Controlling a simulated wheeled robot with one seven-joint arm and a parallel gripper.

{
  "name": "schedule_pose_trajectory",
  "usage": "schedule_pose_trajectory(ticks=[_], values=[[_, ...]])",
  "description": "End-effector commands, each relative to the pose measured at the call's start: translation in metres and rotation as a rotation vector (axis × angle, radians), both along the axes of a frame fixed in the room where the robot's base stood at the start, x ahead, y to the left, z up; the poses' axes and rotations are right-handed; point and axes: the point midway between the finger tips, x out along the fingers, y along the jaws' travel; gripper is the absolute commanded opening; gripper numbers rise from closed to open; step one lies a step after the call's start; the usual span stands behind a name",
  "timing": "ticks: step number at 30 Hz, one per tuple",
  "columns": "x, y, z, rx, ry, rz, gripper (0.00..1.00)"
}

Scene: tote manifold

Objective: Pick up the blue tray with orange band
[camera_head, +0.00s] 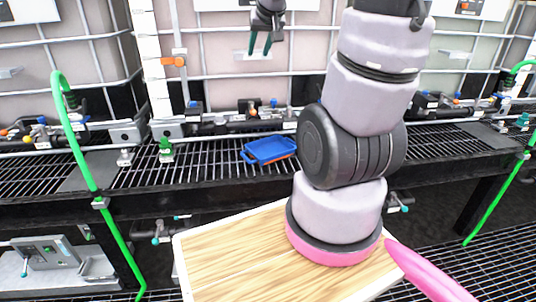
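The blue tray (268,150) lies on the black grated shelf (215,174) near the middle of the picture. The right end lies close to my arm's dark joint in the picture. My gripper (260,45) hangs at the top centre, pointing down, with two dark green fingers apart. It is open, with nothing between the fingers, and appears well above the tray, not touching it.
Dark pipes and valves (230,125) run along the back of the shelf, before caged white tanks (110,45). A green hose (78,145) rises at the left, another (495,195) at the right. A wooden board (235,255) lies below my arm. The grating left of the tray is mostly clear.

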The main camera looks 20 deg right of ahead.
Motion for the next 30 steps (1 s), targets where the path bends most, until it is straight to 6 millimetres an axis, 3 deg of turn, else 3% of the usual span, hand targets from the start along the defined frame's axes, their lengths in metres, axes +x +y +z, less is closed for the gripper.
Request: schedule_pose_trajectory(ticks=[8, 16, 23, 30], values=[[0.078, -0.042, -0.076, -0.109, -0.048, 0.053, 0.40], [0.134, -0.075, -0.178, -0.178, -0.134, 0.143, 0.40], [0.149, -0.088, -0.275, -0.187, -0.226, 0.217, 0.40], [0.134, -0.082, -0.369, -0.160, -0.348, 0.272, 0.40]])
